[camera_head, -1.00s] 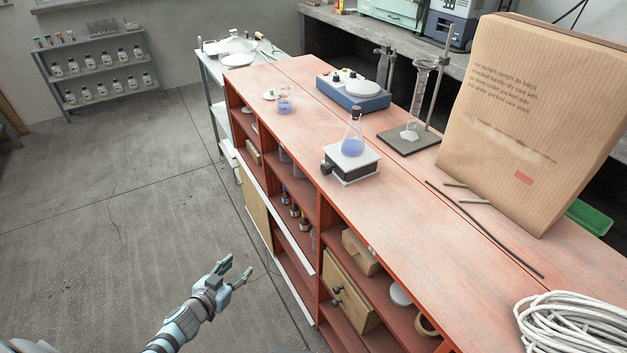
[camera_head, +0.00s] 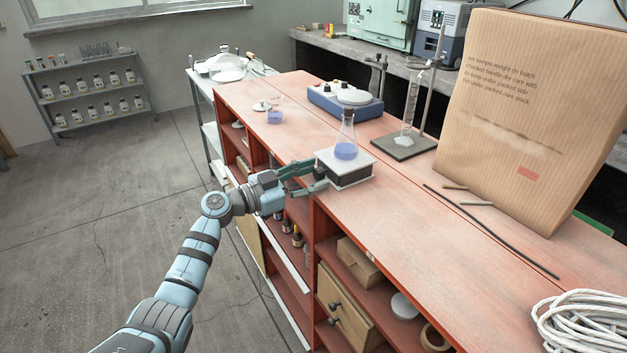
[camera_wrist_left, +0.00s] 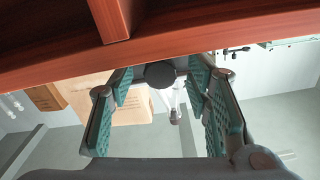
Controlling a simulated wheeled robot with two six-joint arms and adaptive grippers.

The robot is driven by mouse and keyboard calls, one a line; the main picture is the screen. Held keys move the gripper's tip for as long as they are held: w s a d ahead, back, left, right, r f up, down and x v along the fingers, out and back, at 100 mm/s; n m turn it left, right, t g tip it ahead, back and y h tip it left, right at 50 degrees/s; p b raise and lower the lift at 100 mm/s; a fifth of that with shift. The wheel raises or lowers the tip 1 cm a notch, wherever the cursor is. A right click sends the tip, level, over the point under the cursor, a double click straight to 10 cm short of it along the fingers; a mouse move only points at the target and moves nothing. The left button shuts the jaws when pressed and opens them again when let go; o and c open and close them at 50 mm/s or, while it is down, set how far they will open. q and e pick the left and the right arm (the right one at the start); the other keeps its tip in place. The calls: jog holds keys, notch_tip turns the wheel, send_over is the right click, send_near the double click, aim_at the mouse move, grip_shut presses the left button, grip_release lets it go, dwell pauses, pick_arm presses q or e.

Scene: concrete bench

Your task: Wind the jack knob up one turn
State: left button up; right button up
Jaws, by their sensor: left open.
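The lab jack (camera_head: 346,176) stands on the red bench near its left edge, with a pale top plate. A conical flask (camera_head: 346,150) with blue liquid stands upright on that plate. My left gripper (camera_head: 320,175) is at the jack's left side, with its fingers open and pointing at it. In the left wrist view, the dark round jack knob (camera_wrist_left: 160,75) lies between the open fingertips, with gaps that look small; I cannot tell whether they touch. The knob is mostly hidden in the head view. My right gripper is not in view.
A blue-grey hotplate (camera_head: 345,104) and a beaker (camera_head: 275,115) stand farther back. A stand with a cylinder (camera_head: 409,108) and a tall paper bag (camera_head: 530,110) are to the right. Thin rods (camera_head: 490,232) and a white cable coil (camera_head: 583,325) lie nearer. The bench front is clear.

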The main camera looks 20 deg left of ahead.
pick_arm(q)
jog(key=shift+w+d, duration=0.2)
jog(key=shift+c, duration=0.2)
